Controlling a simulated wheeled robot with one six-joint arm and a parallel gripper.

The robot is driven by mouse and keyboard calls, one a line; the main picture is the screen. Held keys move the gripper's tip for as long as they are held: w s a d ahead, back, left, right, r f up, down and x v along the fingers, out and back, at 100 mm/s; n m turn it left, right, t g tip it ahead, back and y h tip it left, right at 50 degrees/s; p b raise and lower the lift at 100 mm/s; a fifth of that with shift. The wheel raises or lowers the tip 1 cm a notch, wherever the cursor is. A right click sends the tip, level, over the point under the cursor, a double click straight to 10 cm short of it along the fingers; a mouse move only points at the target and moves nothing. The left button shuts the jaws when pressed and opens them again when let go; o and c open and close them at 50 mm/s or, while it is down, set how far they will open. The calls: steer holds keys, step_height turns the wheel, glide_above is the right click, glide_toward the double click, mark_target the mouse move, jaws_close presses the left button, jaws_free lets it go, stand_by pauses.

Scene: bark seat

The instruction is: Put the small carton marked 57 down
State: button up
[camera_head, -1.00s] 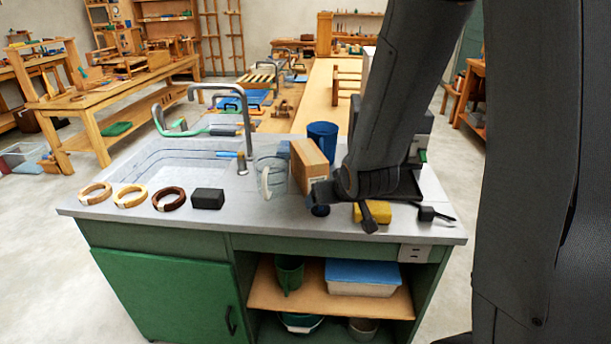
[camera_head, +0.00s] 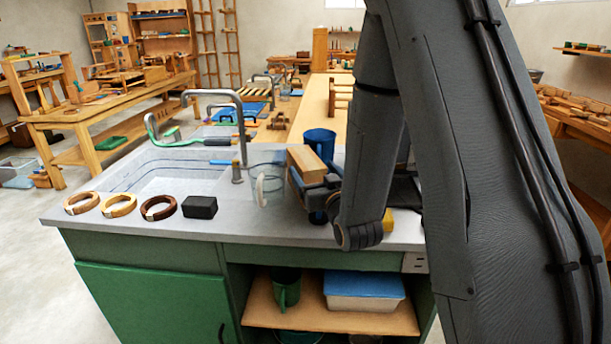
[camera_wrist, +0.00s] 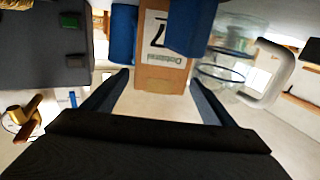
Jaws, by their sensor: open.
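The small brown carton (camera_head: 306,161) is at the counter's right half, between a clear jug and a blue cup. In the wrist view the carton (camera_wrist: 150,78) shows a white label with a 7 readable; a blue shape covers part of it. My gripper (camera_head: 324,190) is at the carton's near side. In the wrist view my gripper's (camera_wrist: 160,78) fingers are spread, one on each side of the carton's near end, with gaps visible. My arm hides the carton's lower part, so I cannot see whether its base touches the counter.
The clear jug (camera_head: 267,186) stands close left of the carton; the blue cup (camera_head: 319,142) is behind it. A black block (camera_head: 201,207) and several rings (camera_head: 159,207) lie along the front left. The sink (camera_head: 170,170) is at the back left. A yellow item (camera_head: 388,222) is partly hidden.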

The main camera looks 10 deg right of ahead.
mark_target(308, 164)
steer(key=w, duration=0.1)
steer(key=w+p, duration=0.1)
steer(key=w, duration=0.3)
steer(key=shift+a+f, duration=0.2)
steer(key=shift+f, duration=0.15)
steer(key=c, duration=1.5)
steer(key=shift+w+r, duration=0.1)
steer(key=shift+r, duration=0.1)
